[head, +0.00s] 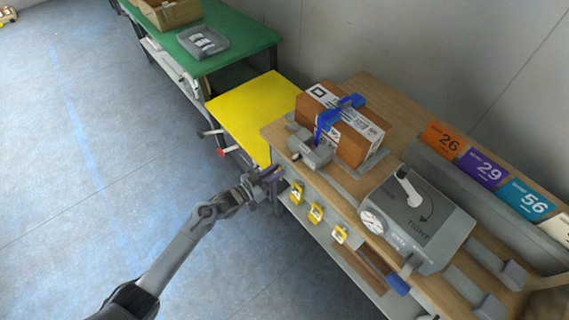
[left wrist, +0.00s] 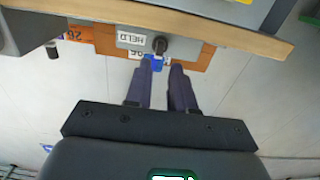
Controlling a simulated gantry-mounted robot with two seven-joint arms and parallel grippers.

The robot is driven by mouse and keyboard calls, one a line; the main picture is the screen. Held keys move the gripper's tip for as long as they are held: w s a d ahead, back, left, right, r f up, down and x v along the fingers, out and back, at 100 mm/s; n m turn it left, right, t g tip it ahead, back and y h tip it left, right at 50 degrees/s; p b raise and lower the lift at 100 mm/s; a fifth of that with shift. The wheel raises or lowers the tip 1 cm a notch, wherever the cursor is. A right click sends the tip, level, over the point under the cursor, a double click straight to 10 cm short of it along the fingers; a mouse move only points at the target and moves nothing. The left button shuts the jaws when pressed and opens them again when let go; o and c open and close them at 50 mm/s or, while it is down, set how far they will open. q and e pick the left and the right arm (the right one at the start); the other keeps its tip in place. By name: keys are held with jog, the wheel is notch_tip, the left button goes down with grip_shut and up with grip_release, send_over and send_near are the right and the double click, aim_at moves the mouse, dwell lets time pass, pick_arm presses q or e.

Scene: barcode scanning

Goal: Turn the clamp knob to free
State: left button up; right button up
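A brown box (head: 355,138) with white labels and a blue strap-like clamp piece (head: 328,120) sits on the wooden bench. A grey clamp block (head: 310,150) stands at its left end. In the left wrist view a dark knob (left wrist: 160,45) sits beside a white plate reading HELD (left wrist: 130,39), with a blue piece (left wrist: 153,62) just below it. My left gripper (head: 270,174) is at the bench's front edge, below the grey block. In the left wrist view its two dark fingers (left wrist: 164,75) are apart, tips just short of the knob. Nothing shows held. My right gripper is out of view.
A grey box with a dial, a white lever and the word TIGHT (head: 415,225) stands to the right. A yellow surface (head: 252,105) and a green table (head: 240,38) lie further left. The floor in front is clear.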

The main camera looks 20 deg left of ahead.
pick_arm(q)
jog(key=shift+v, duration=2.2)
